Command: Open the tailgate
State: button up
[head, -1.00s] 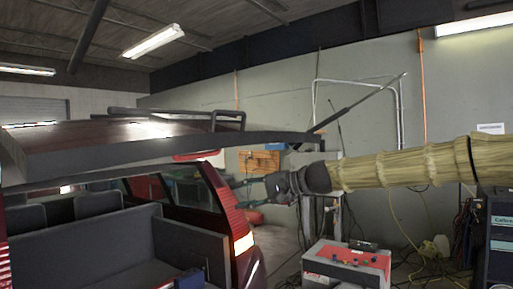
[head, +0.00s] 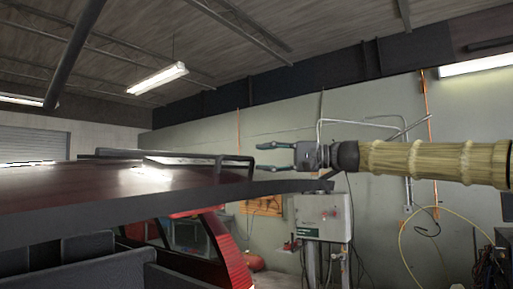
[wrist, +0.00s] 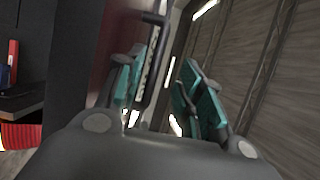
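The tailgate (head: 120,215) of the dark red vehicle is raised to about roof level, with its grey edge towards me. The cargo area below it is exposed. My gripper (head: 260,157) is just above the tailgate's right end in the head view, its teal fingers apart and pointing left. In the wrist view my gripper (wrist: 162,88) is also open, with dark red bodywork behind the left finger. I cannot tell whether the gripper touches the tailgate.
The vehicle's red tail light (head: 233,268) is below the tailgate. A grey control box (head: 322,217) and a yellow hose (head: 403,235) are by the right wall. Ceiling lamps (head: 158,78) hang overhead. The air above the tailgate looks clear.

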aim_at(237, 159)
jog(key=shift+w+a+f+p, duration=0.1)
jog(key=shift+w+a+p, duration=0.1)
jog(key=shift+w+a, duration=0.25)
jog(key=shift+w+a+p, duration=0.2)
jog(key=shift+w, duration=0.35)
jog(key=shift+w+a+r+p, duration=0.2)
jog(key=shift+a+p, duration=0.45)
jog(key=shift+p, duration=0.05)
jog(key=shift+s+a+r+p, duration=0.15)
jog(key=shift+a+p, duration=0.3)
jog(key=shift+p, duration=0.05)
jog(key=shift+s+a+r+p, duration=0.1)
jog(key=shift+a+r+p, duration=0.05)
jog(key=shift+a+p, duration=0.35)
jog(key=x, duration=0.4)
jog(key=f+p+x, duration=0.1)
jog(key=x, duration=0.1)
jog(key=shift+a, duration=0.2)
jog(key=shift+s+a+r, duration=0.1)
jog(key=shift+d, duration=0.3)
jog(key=shift+c, duration=0.2)
jog(key=shift+w+d, duration=0.3)
jog(key=shift+d, duration=0.6)
jog(key=c, duration=0.6)
jog(key=shift+s, duration=0.15)
grip_shut()
jog(key=shift+a, duration=0.15)
